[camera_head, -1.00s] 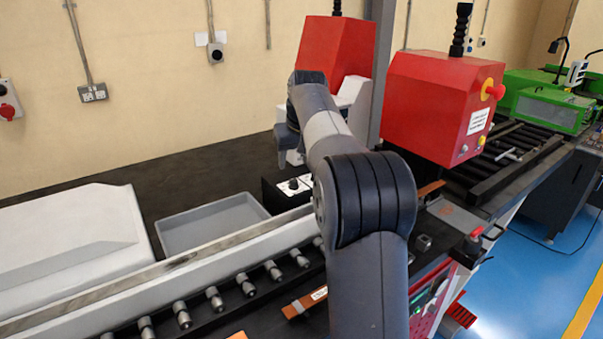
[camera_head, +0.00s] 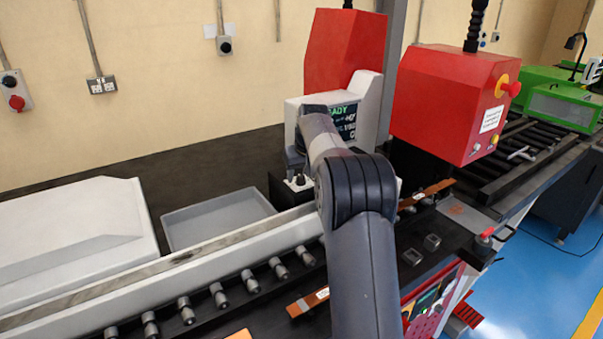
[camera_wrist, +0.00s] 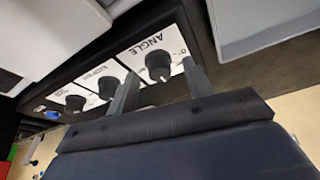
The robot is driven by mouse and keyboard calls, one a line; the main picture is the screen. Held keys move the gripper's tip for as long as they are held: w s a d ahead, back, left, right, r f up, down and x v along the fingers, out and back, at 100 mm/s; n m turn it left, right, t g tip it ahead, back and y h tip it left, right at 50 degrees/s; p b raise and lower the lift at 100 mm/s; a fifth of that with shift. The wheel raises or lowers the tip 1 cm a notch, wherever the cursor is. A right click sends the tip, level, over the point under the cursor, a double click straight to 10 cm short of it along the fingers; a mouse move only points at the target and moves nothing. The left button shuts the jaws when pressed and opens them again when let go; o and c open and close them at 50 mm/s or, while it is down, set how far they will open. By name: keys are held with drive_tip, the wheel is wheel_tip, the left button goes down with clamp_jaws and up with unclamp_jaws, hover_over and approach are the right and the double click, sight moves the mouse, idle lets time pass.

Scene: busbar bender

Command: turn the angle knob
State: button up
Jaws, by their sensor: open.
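The angle knob (camera_wrist: 158,65) is a round black knob on a white plate printed ANGLE in the wrist view. My gripper (camera_wrist: 160,70) is open. One finger is to the left of the knob and one to the right, with the knob showing between them. Whether the fingers touch it I cannot tell. In the head view the black control box (camera_head: 281,197) stands behind the long white rail, and my gripper (camera_head: 296,168) is just above it, partly hidden by my arm.
Two more black knobs (camera_wrist: 108,87) (camera_wrist: 75,102) sit in a row left of the angle knob. A grey tray (camera_head: 218,219) lies left of the box. A red and white machine head with a display (camera_head: 343,118) stands behind. A red box (camera_head: 450,100) is to the right.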

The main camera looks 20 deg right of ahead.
drive_tip(key=shift+f, duration=0.1)
drive_tip(key=shift+c, duration=0.4)
drive_tip(key=c, duration=0.9)
drive_tip(key=shift+m, duration=0.4)
drive_tip(key=m+h+p, duration=0.1)
drive_tip(key=m+p, duration=0.1)
drive_tip(key=shift+a+m, duration=0.15)
drive_tip(key=shift+m, duration=0.15)
drive_tip(key=shift+w+m+g+h+p, duration=0.15)
drive_tip(key=shift+m+h+p, duration=0.4)
drive_tip(key=shift+m, duration=0.55)
drive_tip(key=shift+s+m+g+h+p, duration=0.1)
drive_tip(key=shift+m+g+h+p, duration=0.2)
drive_tip(key=shift+m+p, duration=0.6)
drive_tip(key=shift+m, duration=0.3)
drive_tip(key=o, duration=1)
